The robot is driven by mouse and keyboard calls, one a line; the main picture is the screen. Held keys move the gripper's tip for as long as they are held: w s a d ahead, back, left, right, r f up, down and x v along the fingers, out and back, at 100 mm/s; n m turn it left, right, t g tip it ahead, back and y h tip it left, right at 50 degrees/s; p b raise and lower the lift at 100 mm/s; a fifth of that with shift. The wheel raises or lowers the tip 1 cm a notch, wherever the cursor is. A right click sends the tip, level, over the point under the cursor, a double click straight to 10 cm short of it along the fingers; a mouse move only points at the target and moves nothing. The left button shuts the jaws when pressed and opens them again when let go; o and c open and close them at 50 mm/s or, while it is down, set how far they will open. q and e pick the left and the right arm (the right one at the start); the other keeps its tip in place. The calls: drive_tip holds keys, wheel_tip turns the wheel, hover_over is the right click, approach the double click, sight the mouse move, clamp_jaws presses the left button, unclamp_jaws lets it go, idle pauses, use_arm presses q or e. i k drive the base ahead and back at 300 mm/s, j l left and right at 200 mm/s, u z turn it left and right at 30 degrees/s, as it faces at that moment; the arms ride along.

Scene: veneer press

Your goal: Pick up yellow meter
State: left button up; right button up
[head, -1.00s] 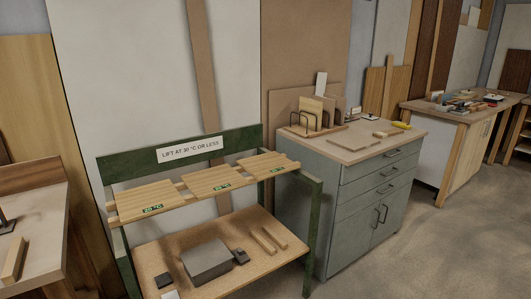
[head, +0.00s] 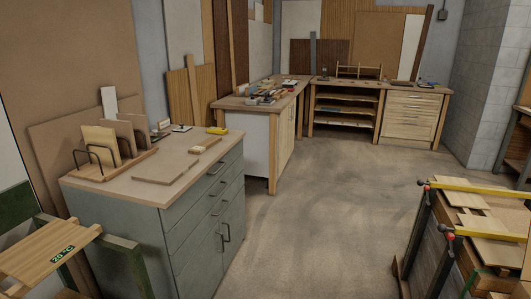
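A small yellow object (head: 217,131), likely the yellow meter, lies on the wooden top of the grey-green cabinet (head: 150,232), near its far right corner. It is too small to make out any display or markings. Neither of my grippers shows in the head view, and nothing touches the yellow object.
On the cabinet top stand a wire rack with wood samples (head: 103,150), a flat board (head: 165,172) and small blocks. A green stand (head: 118,260) is at the lower left. A clamp-topped bench (head: 487,225) is at the right. Open floor (head: 320,220) lies between.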

sight(212, 131)
drive_tip(key=i+z, duration=0.45)
drive_tip(key=i, duration=1.05)
